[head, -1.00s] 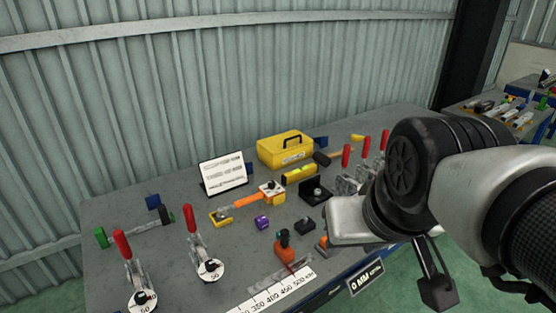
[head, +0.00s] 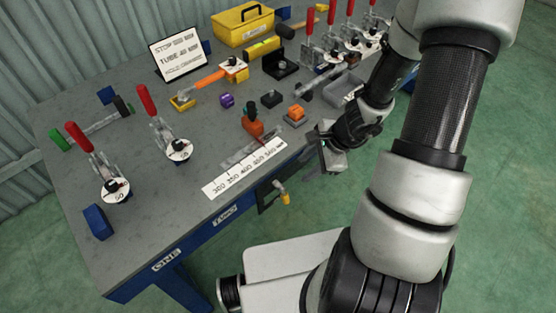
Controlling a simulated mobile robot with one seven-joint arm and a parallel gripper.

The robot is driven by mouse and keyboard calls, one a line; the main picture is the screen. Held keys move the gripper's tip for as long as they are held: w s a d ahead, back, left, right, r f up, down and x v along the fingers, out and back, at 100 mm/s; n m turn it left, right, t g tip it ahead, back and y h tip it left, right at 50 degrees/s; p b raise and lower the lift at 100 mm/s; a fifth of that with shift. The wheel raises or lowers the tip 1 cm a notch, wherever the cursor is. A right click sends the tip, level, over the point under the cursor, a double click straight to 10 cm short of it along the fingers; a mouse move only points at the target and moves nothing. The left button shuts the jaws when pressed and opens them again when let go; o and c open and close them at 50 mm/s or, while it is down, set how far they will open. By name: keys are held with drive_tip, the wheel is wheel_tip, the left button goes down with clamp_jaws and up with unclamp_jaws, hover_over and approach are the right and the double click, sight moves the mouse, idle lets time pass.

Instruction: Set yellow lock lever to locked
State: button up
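A small lever with a yellow end (head: 285,198) hangs at the front edge of the workbench, below the tabletop, in the head view. It is small, and I cannot tell whether it is the lock lever or which setting it is in. My gripper (head: 326,150) is by the bench's front edge, above and to the right of this lever and apart from it. The fingers are small and partly dark, so their opening is unclear. I see nothing clearly held.
The workbench (head: 100,125) carries red-handled toggle clamps (head: 168,125), a white ruler strip (head: 245,168), an orange tool (head: 252,127), a yellow toolbox (head: 240,28) and a sign (head: 180,52). A grey tray (head: 345,88) lies behind my gripper. The green floor (head: 490,220) is clear at right.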

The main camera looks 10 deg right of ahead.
sight(285, 198)
drive_tip(key=shift+m, duration=0.9)
drive_tip(key=s+b+x, duration=0.1)
drive_tip(key=b+x, duration=0.2)
drive_tip(key=x, duration=0.3)
drive_tip(key=s+b+x, duration=0.1)
drive_tip(key=b+x, duration=0.2)
drive_tip(key=x, duration=0.4)
drive_tip(key=s+d+f+b+x, duration=0.1)
drive_tip(key=b+x, duration=0.3)
drive_tip(key=x, duration=0.3)
drive_tip(key=shift+w+f, duration=0.1)
drive_tip(key=shift+f, duration=0.2)
drive_tip(key=shift+c, duration=0.2)
clamp_jaws()
